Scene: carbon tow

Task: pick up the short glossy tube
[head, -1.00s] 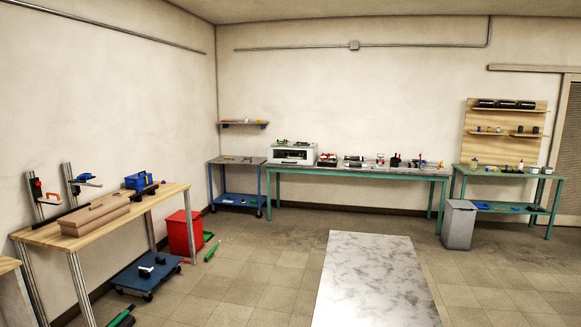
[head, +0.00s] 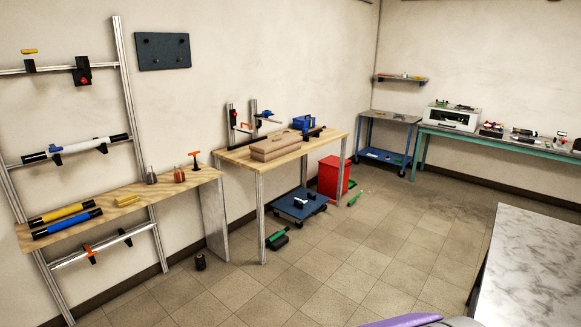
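I cannot tell which thing is the short glossy tube. A short dark cylinder (head: 200,261) stands on the floor by the left bench. A dark bar-like or tube-like piece (head: 314,132) lies at the right end of the wooden table (head: 323,148). A blue-and-black roll (head: 67,223) and a yellow-and-black roll (head: 62,213) lie on the left bench. A white tube with black ends (head: 85,148) is held on the rack above. These are too small to judge for gloss. My gripper is not in view.
A blue wheeled dolly (head: 299,204), a green-and-dark object (head: 278,240) and a red bin (head: 334,177) are on the floor by the wooden table. A marble-topped table (head: 535,265) stands at the right. The tiled floor (head: 380,245) between is mostly open.

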